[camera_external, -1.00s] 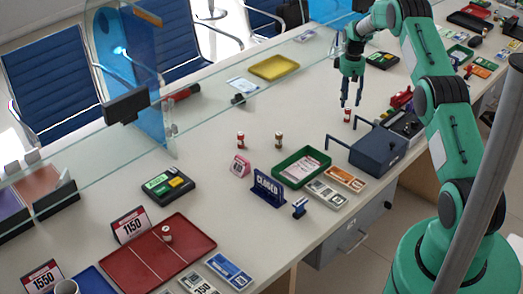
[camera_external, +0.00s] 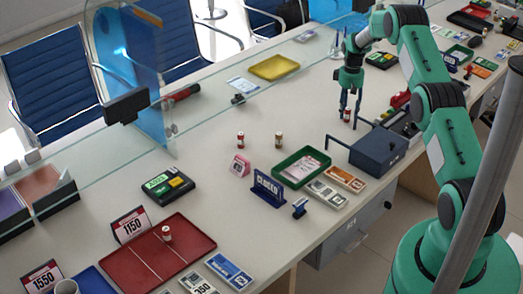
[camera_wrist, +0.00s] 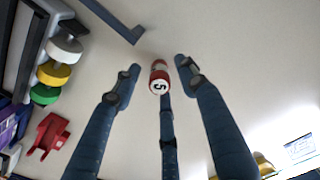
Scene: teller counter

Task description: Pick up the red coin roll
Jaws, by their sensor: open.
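A red coin roll with white bands (camera_external: 347,115) stands upright on the counter, left of the dark blue box. It also shows in the wrist view (camera_wrist: 160,83), with a 5 on its pale top. My gripper (camera_external: 349,108) is open and low over the counter at this roll. In the wrist view my gripper (camera_wrist: 156,70) has one finger to each side of the roll and a third in line with it. Gaps show between the roll and the side fingers. Whether the third finger touches it, I cannot tell.
A dark blue box with a bar handle (camera_external: 379,151) stands close on the right. Two more rolls (camera_external: 240,140) (camera_external: 279,140) stand left of it, and another (camera_external: 167,233) is on the red tray (camera_external: 190,235). A glass screen (camera_external: 220,85) runs along the counter.

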